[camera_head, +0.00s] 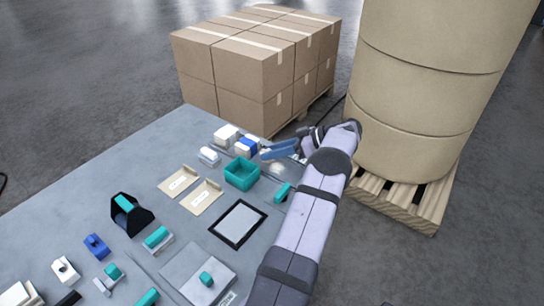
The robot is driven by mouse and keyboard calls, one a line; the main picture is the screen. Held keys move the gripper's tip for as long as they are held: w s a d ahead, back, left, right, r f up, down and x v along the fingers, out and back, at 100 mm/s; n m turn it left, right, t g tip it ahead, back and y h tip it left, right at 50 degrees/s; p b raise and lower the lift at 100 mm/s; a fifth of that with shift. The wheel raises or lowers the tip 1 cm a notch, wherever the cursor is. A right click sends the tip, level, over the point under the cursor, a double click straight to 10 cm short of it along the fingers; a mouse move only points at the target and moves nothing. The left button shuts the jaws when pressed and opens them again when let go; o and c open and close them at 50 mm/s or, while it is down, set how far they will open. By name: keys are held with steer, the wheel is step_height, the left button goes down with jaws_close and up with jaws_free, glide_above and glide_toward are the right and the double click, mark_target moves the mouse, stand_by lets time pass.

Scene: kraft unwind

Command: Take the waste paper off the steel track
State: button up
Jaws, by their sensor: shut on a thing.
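My gripper (270,156) is at the far right edge of the grey table, with my arm reaching in from the lower right. It is shut on a small pale lump that looks like the waste paper (278,168), just below the blue-grey fingers. The fingers and wrist hide part of it. The steel track (262,163) seems to be the narrow grey strip along the table's back right edge, mostly covered by other things and my arm. I cannot tell whether the paper touches the track.
A teal open box (242,173) stands just left of my gripper. White and blue blocks (246,147) stand behind it. Two beige trays (192,189) and a black-framed panel (238,222) lie nearer. Stacked cartons (255,65) and large kraft rolls (420,90) stand beyond the table.

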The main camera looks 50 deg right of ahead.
step_height(320, 180, up, 8)
steer(key=shift+r+b, duration=0.1)
steer(key=shift+b, duration=0.75)
steer(key=shift+r, duration=0.15)
